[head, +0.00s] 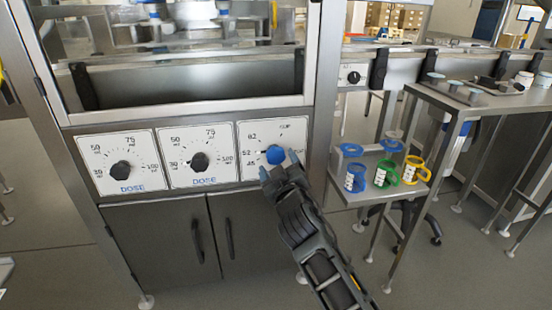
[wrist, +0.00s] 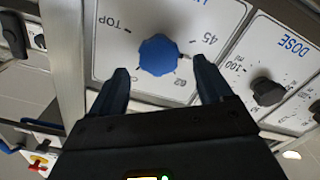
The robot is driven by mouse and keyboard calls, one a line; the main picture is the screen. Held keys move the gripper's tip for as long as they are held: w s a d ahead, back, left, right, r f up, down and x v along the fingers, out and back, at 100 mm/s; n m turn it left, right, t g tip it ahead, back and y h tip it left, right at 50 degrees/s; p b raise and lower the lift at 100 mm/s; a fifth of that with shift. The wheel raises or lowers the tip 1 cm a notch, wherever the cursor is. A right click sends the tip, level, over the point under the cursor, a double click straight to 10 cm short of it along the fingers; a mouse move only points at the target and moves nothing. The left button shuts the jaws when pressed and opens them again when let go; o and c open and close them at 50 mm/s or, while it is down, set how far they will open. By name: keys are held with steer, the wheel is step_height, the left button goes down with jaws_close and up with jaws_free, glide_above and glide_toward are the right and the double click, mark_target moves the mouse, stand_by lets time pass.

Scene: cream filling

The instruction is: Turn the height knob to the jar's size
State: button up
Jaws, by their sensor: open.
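The blue height knob (head: 275,155) sits on the rightmost white dial panel (head: 252,133) of the machine front. The panel carries numbers around the knob, such as 62, 52 and 45. In the wrist view the same blue knob (wrist: 158,54) lies between my fingertips, with TOP and 45 marks beside it. My gripper (head: 279,165) is open, its two fingers on either side of the knob. It also shows in the wrist view (wrist: 160,68). I cannot tell whether the fingers touch the knob, or which mark it points to. I cannot identify the jar with certainty.
Two black DOSE knobs (head: 122,169) (head: 200,162) are to the left. A side shelf (head: 340,178) holds blue, green and yellow mug-like pieces (head: 386,174). A steel table (head: 490,98) stands at right. Dark cabinet doors (head: 165,243) are below the panels.

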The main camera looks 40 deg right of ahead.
steer(key=shift+v, duration=1.35)
